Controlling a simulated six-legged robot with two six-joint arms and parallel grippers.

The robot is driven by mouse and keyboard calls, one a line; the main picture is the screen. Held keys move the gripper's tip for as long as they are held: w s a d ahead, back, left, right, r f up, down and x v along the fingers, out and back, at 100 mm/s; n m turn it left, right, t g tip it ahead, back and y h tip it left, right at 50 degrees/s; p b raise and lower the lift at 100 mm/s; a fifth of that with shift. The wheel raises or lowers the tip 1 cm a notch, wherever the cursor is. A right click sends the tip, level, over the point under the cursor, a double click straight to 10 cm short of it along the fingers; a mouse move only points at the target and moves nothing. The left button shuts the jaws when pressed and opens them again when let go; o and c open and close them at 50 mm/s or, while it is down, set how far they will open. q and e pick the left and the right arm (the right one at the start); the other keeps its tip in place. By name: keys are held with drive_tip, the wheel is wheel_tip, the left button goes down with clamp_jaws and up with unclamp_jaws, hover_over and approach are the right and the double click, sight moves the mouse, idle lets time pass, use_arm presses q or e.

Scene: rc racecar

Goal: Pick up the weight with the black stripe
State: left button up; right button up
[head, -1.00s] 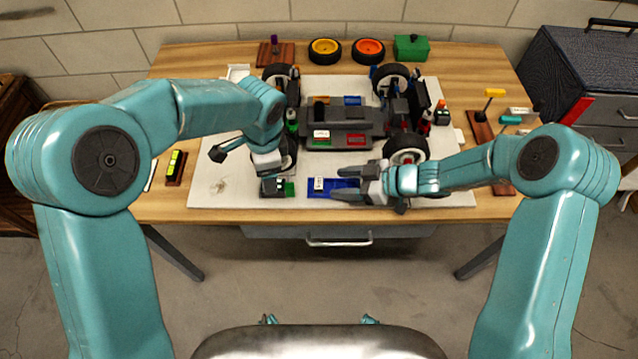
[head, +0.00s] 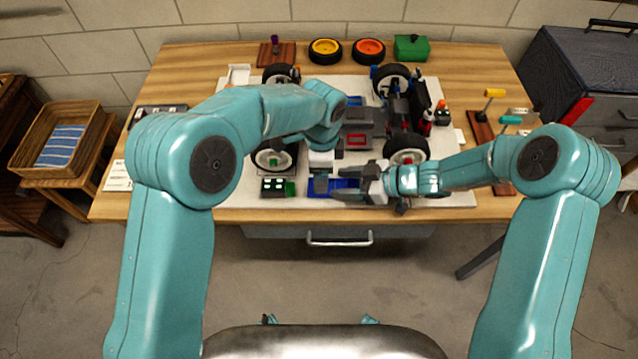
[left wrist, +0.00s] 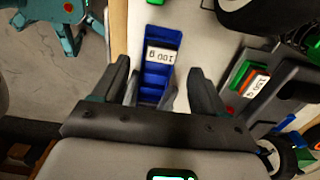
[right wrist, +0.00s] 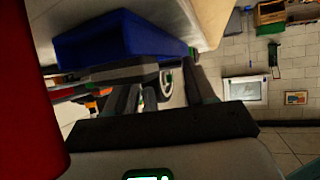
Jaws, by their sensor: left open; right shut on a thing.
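A blue tray (head: 345,188) lies at the front of the white board; it also shows in the left wrist view (left wrist: 154,42). A weight labelled 100 g (left wrist: 160,56) is in it. I cannot make out a black stripe on it. My left gripper (left wrist: 159,68) is open above the tray, its fingers on either side and apart from the weight. My right gripper (head: 362,181) is shut on the tray's right end, and the tray fills the upper left of the right wrist view (right wrist: 120,40). A second weight, labelled 150 g (left wrist: 256,85), sits on the car chassis.
The racecar chassis (head: 362,130) stands close behind the tray, partly hidden by my left arm. A dark block with light spots and green (head: 276,187) lies left of the tray. Wheels (head: 325,50) and a green box (head: 411,47) are at the back. Tools lie at the right.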

use_arm(q)
wheel_tip(320, 180, down, 4)
drive_tip(key=shift+r, duration=0.15)
use_arm(e)
drive_tip(key=shift+f, duration=0.1)
use_arm(q)
clamp_jaws()
wheel_tip(320, 180, up, 10)
idle(0.4)
use_arm(e)
drive_tip(key=o, duration=1.1)
drive_tip(key=v, duration=1.2)
